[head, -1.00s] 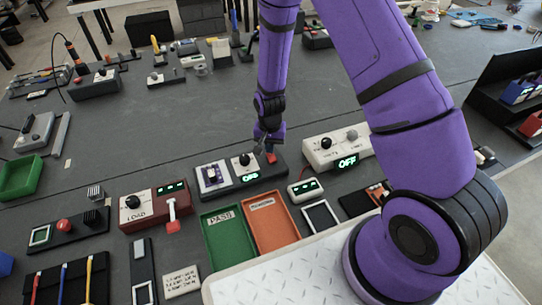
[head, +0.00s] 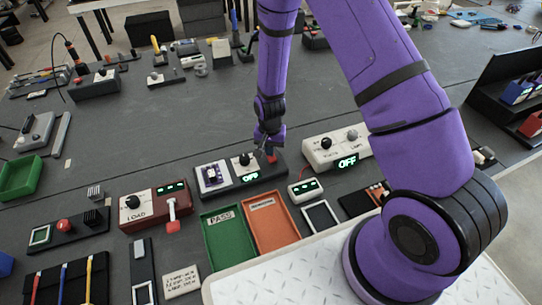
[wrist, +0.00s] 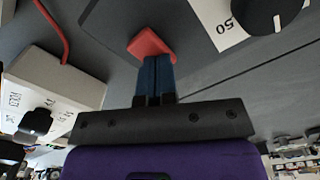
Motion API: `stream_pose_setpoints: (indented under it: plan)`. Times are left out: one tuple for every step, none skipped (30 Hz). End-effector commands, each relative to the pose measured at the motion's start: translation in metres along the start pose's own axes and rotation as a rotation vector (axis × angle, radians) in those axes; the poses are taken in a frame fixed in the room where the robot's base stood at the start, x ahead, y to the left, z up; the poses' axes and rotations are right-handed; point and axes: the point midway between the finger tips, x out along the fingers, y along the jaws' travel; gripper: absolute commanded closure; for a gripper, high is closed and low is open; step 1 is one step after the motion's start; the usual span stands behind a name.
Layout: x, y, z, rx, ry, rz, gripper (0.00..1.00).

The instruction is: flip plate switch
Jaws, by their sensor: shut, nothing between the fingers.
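The plate switch shows as a red plate (head: 271,158) on the right part of a dark box (head: 266,174). The box also carries a black knob on a white panel and a green display reading OFF (head: 250,177). In the wrist view the red plate (wrist: 151,43) is tilted up from the dark surface, just beyond the fingertips. My gripper (wrist: 157,62) has its blue fingers together, empty, with their tips against or very close to the plate; contact is unclear. In the head view my gripper (head: 264,148) is above the box, partly hiding the switch.
A white knob box (head: 337,148) reading OFF stands to the right, and a small white meter box (head: 304,188) in front. A panel with a purple part (head: 212,177) is at left. Green (head: 228,236) and orange (head: 271,222) trays lie nearer.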

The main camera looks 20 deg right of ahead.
Motion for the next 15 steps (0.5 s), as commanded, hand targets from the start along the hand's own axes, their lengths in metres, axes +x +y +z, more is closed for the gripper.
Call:
stream_pose_setpoints:
  plan:
    - [0.000, 0.000, 0.000, 0.000, 0.000, 0.000, 1.00]
    - [0.000, 0.000, 0.000, 0.000, 0.000, 0.000, 1.00]
    - [-0.001, 0.000, 0.000, 0.000, 0.000, 0.000, 1.00]
    - [-0.002, 0.000, 0.000, 0.000, 0.001, 0.000, 1.00]
    - [-0.003, 0.000, 0.000, 0.000, 0.001, -0.001, 1.00]
    - [-0.006, -0.001, -0.001, 0.000, 0.002, -0.001, 1.00]
    - [-0.008, -0.001, -0.001, 0.000, 0.002, -0.002, 1.00]
    - [-0.010, -0.001, -0.001, 0.000, 0.003, -0.002, 1.00]
    - [-0.013, -0.001, -0.001, 0.000, 0.002, -0.001, 1.00]
    - [-0.015, -0.001, -0.001, 0.000, 0.002, -0.001, 1.00]
    - [-0.017, -0.001, -0.001, 0.000, 0.002, -0.001, 1.00]
    - [-0.020, -0.001, -0.001, 0.000, 0.002, -0.001, 1.00]
    - [-0.022, -0.001, -0.001, 0.000, 0.002, -0.002, 1.00]
    - [-0.024, -0.001, -0.001, 0.000, 0.002, -0.002, 1.00]
    - [-0.026, -0.001, -0.001, 0.000, 0.002, -0.002, 1.00]
